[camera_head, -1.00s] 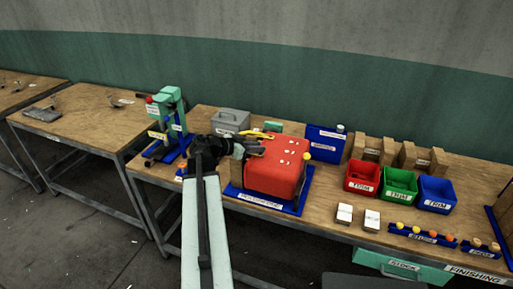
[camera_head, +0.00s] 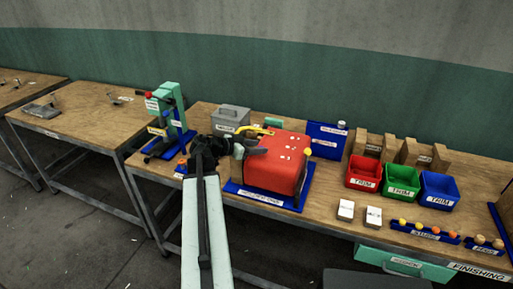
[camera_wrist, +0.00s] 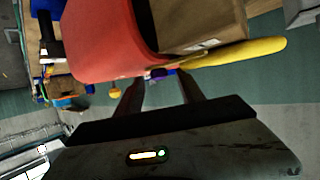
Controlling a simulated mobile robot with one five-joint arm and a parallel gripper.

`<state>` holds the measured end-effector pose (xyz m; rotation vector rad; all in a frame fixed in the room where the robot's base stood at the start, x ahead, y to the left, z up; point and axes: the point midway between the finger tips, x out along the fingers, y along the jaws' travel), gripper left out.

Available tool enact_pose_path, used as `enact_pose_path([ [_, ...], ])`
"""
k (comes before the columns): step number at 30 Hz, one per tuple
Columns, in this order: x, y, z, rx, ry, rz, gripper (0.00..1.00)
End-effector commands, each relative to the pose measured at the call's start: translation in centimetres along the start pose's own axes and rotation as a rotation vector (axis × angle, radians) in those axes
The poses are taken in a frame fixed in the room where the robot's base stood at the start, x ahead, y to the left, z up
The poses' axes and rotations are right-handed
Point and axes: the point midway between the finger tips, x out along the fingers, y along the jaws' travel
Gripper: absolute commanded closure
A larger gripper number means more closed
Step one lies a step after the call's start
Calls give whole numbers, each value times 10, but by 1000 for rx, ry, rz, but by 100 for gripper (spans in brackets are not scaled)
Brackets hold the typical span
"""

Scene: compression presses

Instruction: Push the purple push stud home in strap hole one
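The red case-like block (camera_head: 285,165) sits on a blue base on the bench, with small white marks on top. A yellow strap (camera_head: 257,131) shows at its upper left; in the wrist view the yellow strap (camera_wrist: 232,55) reaches to the right from the block's edge. A small purple piece (camera_wrist: 158,73), likely the push stud, shows at the strap's end, beyond and between my fingertips. My gripper (camera_wrist: 160,85) is open, its two fingers apart on either side of that piece. It is at the block's left side in the head view (camera_head: 262,148). I cannot tell how deep the stud sits.
A green press (camera_head: 170,110) and a grey box (camera_head: 231,117) stand to the left and behind. Red (camera_head: 363,185), green (camera_head: 400,194) and blue (camera_head: 437,203) bins, wooden stands and a rack of coloured studs (camera_head: 425,235) are to the right. Bench before the bins holds two white blocks (camera_head: 346,211).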

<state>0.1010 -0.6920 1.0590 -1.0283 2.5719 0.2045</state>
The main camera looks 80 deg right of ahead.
Motion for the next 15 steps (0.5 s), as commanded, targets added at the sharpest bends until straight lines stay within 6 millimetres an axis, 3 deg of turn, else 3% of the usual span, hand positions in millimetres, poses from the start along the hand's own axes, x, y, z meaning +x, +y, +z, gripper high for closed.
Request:
enact_pose_path([
  [9,-2,0,-1,0,0,0,53],
  [15,-35,0,-4,-2,0,-3,53],
])
